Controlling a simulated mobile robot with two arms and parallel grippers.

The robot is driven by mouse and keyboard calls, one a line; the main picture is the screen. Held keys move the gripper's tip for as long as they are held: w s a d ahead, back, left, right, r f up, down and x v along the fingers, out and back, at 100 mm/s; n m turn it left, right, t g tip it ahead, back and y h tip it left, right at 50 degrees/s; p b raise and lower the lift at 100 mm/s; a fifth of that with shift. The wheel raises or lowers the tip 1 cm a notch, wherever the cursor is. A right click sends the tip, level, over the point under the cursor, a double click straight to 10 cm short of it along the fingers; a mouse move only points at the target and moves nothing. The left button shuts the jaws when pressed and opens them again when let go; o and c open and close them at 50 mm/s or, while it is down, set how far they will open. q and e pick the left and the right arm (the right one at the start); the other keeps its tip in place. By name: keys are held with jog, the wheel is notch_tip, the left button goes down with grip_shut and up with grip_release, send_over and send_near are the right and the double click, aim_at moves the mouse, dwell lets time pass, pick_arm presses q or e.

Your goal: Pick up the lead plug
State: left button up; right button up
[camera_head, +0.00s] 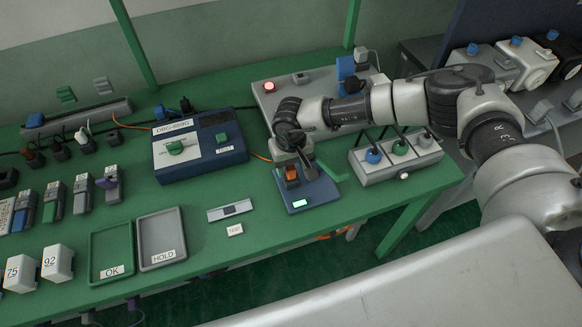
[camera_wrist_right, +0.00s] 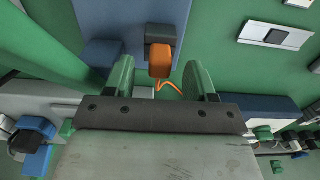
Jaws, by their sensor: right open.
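An orange plug (camera_head: 291,173), which I take as the lead plug, sits in a dark socket on a blue base plate (camera_head: 310,194) on the green bench. It also shows in the right wrist view (camera_wrist_right: 160,62), with a thin orange cord curling beside it. My right gripper (camera_head: 303,167) is just over the plate, close to the plug. In the wrist view its two green fingers (camera_wrist_right: 163,78) are open, with the plug between their lines near the tips. I cannot tell whether a finger touches it. My left gripper is in neither view.
A blue-grey tester box (camera_head: 200,155) stands left of my gripper. A grey box (camera_head: 268,100) lies behind my arm. The green tray (camera_head: 110,240) and grey tray (camera_head: 160,229) are empty.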

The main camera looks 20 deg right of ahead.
jog(key=shift+f, duration=0.85)
jog(key=shift+c, duration=0.4)
grip_shut()
jog(key=shift+r, duration=0.1)
